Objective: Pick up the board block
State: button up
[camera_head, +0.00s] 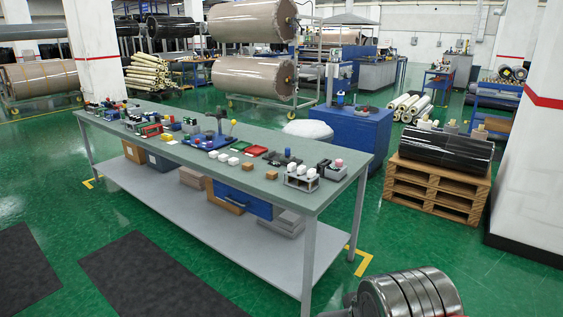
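The long grey-green worktable (300,199) holds many small items along its top. Near its right end stand small white blocks in a rack (301,180) and a small tan block (271,169). Several white blocks (233,161) lie in a row further left, beside a red flat piece (256,150) and a green flat piece (238,145). I cannot tell which item is the board block; they are too small to make out. My gripper is not in view.
A lower shelf (150,180) under the table holds boxes and a blue bin (242,199). A wooden pallet stack (435,190) bears a black wrapped roll (445,150) at the right. Green floor between table and pallets is clear.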

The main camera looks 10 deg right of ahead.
aim_at(271, 174)
jog(key=u, duration=0.35)
jog(key=i, duration=1.5)
jog(key=u, duration=0.3)
jog(key=i, duration=1.25)
jog(key=z, duration=0.05)
